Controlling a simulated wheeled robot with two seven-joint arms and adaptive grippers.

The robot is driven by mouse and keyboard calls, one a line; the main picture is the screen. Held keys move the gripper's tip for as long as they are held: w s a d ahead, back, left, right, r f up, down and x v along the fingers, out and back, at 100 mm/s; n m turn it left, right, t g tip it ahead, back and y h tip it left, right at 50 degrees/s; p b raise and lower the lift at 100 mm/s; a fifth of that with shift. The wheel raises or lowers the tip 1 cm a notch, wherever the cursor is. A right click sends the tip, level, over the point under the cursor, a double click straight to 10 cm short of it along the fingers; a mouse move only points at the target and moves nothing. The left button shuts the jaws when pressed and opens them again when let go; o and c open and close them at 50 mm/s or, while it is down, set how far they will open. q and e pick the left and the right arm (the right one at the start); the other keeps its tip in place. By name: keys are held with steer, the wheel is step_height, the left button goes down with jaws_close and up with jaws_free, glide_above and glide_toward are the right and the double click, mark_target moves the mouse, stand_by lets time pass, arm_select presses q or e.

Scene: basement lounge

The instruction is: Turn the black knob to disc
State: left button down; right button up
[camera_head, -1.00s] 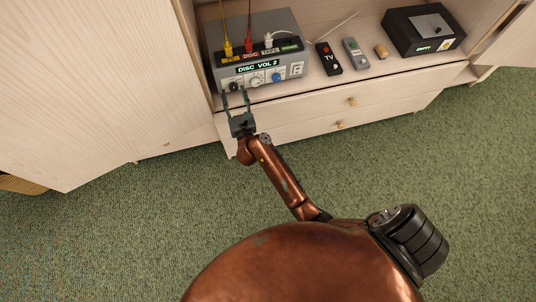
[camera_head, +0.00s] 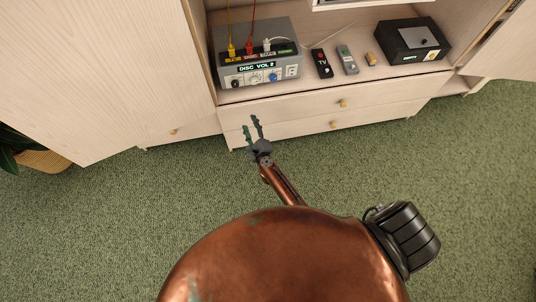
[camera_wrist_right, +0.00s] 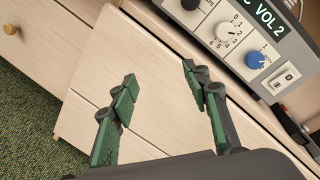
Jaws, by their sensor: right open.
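The grey switch box (camera_head: 287,50) stands on the cabinet shelf, and its display (camera_head: 257,68) reads "DISC VOL 2". The black knob (camera_head: 238,82) is at the left of its front face, beside a white dial and a blue knob. In the right wrist view the black knob (camera_wrist_right: 190,4) is cut off by the top edge, so its pointing direction cannot be read. My right gripper (camera_head: 251,123) is open and empty, in front of the drawers and apart from the box. Its green-padded fingers (camera_wrist_right: 158,73) also show in the wrist view. My left gripper is out of view.
A TV remote (camera_head: 322,64), a grey remote (camera_head: 347,60), a small wooden piece (camera_head: 371,59) and a black box (camera_head: 412,40) lie to the right. Drawer knobs (camera_head: 342,103) protrude below.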

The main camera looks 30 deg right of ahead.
arm_select(q)
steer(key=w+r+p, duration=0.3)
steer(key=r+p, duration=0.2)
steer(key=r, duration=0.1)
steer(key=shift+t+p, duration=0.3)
steer(key=shift+p, duration=0.1)
arm_select(e)
steer(key=s+d+f+n+g+y, duration=0.1)
steer(key=s+f+n+g+y, duration=0.1)
steer(key=s+f+n, duration=0.6)
steer(key=shift+s+d+f+n+g, duration=0.35)
steer(key=shift+s+n, duration=0.35)
steer(key=shift+s, duration=1.25)
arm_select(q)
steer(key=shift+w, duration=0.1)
